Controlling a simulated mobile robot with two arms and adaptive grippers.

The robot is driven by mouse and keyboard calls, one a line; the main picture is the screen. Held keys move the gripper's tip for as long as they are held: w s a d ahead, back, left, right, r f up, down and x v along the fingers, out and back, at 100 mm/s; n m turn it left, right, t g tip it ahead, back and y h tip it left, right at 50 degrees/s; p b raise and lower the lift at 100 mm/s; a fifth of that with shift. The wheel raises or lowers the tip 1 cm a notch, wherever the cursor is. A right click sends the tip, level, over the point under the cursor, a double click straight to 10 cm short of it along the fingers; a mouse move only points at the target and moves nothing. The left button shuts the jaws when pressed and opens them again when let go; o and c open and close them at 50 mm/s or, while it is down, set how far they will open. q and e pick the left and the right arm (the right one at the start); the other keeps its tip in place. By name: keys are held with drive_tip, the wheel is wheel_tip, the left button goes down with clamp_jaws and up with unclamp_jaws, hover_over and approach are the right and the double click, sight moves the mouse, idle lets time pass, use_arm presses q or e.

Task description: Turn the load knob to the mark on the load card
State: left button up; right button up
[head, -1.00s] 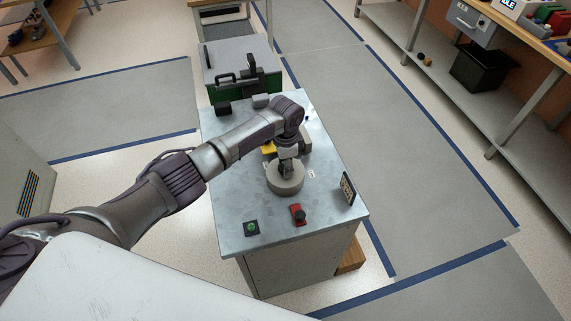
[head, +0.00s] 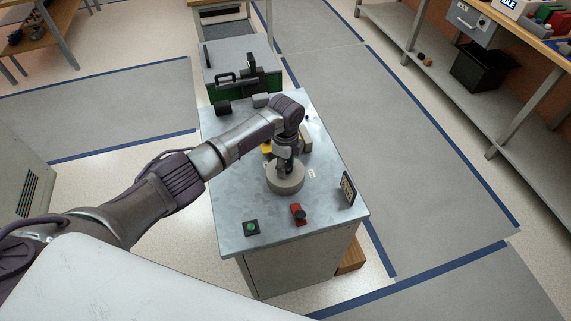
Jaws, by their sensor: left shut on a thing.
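The load knob sits on a round grey dial base (head: 285,181) on the metal-topped cabinet (head: 235,205). My left gripper (head: 285,168) points down onto the middle of the dial and is shut on the knob, which it mostly hides. Small white labels lie on the top beside the dial. A dark upright card (head: 348,189), which looks like the load card, stands at the right edge of the top; its mark is too small to read. My right gripper is not in view.
A green button box (head: 251,227) and a red switch (head: 298,214) sit at the front of the top. A yellow part (head: 266,148) is partly behind my arm. A green-fronted machine (head: 240,80) stands behind. Floor to the right is clear.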

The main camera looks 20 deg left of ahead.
use_arm(q)
drive_tip(key=shift+r, duration=0.1)
idle(0.5)
drive_tip(key=o, duration=1.1)
drive_tip(key=shift+o, duration=0.2)
wheel_tip(320, 180, up, 12)
